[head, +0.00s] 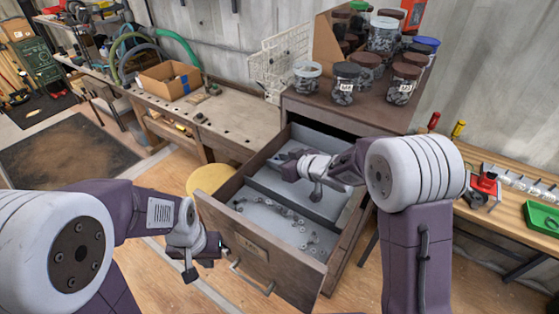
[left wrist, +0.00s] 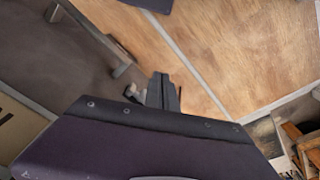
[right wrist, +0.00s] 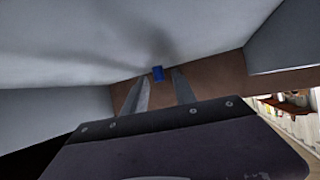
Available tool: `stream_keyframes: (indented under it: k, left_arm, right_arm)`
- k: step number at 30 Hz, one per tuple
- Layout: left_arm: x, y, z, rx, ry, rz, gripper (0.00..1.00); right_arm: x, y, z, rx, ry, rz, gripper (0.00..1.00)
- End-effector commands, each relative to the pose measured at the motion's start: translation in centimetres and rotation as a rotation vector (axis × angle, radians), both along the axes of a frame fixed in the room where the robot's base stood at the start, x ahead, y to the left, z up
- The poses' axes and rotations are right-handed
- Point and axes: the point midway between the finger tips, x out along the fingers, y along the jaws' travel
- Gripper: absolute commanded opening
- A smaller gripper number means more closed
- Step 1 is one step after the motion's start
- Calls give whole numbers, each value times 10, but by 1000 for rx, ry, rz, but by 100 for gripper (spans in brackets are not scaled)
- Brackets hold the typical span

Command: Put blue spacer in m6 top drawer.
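The open top drawer (head: 262,252) of the dark cabinet is pulled out toward me, with a grey interior split by a divider and a front label too small to read. My right gripper (head: 284,157) is inside the drawer area, over its rear part. In the right wrist view, its two fingers (right wrist: 158,92) are apart. A small blue spacer (right wrist: 158,74) shows just beyond and between the fingertips, with no finger visibly touching it; I cannot tell whether it rests on the drawer floor. My left gripper (head: 222,248) is outside, left of the drawer front, with fingers together and empty.
Small grey parts (head: 300,222) lie scattered in the drawer's front compartment. Lidded jars (head: 345,82) crowd the cabinet top. A workbench (head: 225,120) with a cardboard box (head: 170,82) stands at left, a yellow stool (head: 208,178) beside the drawer, another bench (head: 510,208) at right.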

Motion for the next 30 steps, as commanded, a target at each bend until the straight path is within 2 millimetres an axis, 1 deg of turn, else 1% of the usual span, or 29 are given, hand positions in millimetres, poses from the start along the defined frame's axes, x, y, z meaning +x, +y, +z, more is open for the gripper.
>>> stream_keyframes:
  k: [6,9,12,15,26,28,30]
  left_arm:
    - [0,0,-1,0,0,0,0]
    - [0,0,1,0,0,0,0]
    - [0,0,1,0,0,0,0]
    - [0,0,1,0,0,0,0]
    - [0,0,1,0,0,0,0]
    - [0,0,5,0,0,0,0]
    - [0,0,15,0,0,0,0]
  right_arm:
    - [-29,-25,22,0,-4,-4,33]
    - [-41,-34,31,0,-2,-4,33]
    - [-48,-38,35,0,-2,-2,33]
    - [-51,-40,36,0,-1,-1,33]
    - [-51,-40,35,0,0,-1,33]
    - [-50,-40,39,0,-1,-1,33]
    - [-50,-40,50,0,-1,-1,33]
